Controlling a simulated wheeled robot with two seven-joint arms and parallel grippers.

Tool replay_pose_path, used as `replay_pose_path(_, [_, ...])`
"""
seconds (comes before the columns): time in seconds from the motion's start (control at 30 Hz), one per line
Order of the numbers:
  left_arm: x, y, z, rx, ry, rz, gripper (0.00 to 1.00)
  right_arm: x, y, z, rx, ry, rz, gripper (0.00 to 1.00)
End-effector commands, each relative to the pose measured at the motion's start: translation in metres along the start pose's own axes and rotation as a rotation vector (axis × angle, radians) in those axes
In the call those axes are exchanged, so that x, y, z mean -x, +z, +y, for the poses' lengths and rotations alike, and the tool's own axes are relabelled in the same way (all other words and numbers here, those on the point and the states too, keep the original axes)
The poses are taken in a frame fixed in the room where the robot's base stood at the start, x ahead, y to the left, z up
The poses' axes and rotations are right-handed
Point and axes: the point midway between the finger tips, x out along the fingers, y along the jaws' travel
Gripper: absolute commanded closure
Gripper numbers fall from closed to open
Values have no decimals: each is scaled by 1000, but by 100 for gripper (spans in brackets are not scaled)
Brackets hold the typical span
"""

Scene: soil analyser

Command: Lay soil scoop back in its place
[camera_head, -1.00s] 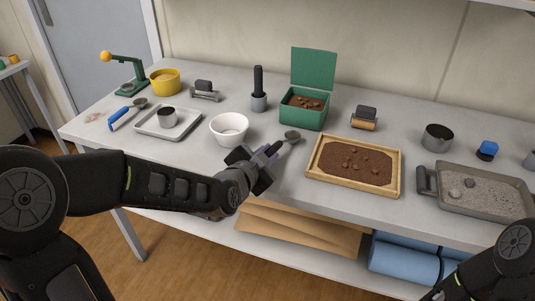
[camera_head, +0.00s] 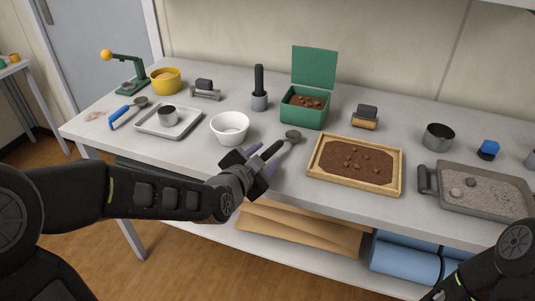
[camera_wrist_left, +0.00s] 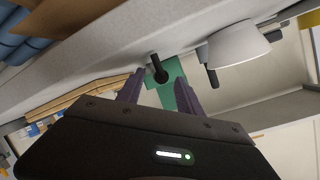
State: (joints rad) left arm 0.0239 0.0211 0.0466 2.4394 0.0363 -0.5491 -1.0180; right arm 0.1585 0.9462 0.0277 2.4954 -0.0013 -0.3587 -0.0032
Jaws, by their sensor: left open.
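A scoop with a grey bowl (camera_head: 293,135) is at the bench's front edge, left of the wooden soil tray (camera_head: 318,166). Its handle runs down toward my left gripper (camera_head: 264,154), which is open with its purple fingers beside the handle end. In the left wrist view, a dark round-ended handle (camera_wrist_left: 161,75) shows between the open fingers (camera_wrist_left: 158,92); I cannot tell whether they touch it. Whether the scoop rests on the bench is unclear. A blue-handled scoop (camera_head: 121,117) lies at the far left. My right gripper is out of view.
A white bowl (camera_head: 229,130) stands just left of the gripper; it also shows in the left wrist view (camera_wrist_left: 237,45). Behind are a black-handled tamper (camera_head: 259,88) and an open green box (camera_head: 303,113). A grey tray (camera_head: 455,207) lies right.

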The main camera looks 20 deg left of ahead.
Motion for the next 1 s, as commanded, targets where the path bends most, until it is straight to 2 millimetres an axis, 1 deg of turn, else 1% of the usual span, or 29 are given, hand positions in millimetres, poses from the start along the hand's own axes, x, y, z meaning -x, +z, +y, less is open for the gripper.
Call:
replay_pose_path(0.03, [10, -1, -2, 0, -3, 2, 57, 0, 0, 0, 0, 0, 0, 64])
replay_pose_path(0.13, [28, -1, -1, -1, -3, 2, 57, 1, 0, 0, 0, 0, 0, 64])
replay_pose_path(0.2, [32, 2, 0, 1, -6, 4, 57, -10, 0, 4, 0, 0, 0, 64])
replay_pose_path(0.4, [47, 1, 0, 0, -3, 2, 57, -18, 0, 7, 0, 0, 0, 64])
replay_pose_path(0.57, [51, 0, 0, 0, -1, 1, 57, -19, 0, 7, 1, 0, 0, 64])
replay_pose_path(1.0, [50, 0, 0, 0, -1, 1, 57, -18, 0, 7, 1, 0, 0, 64])
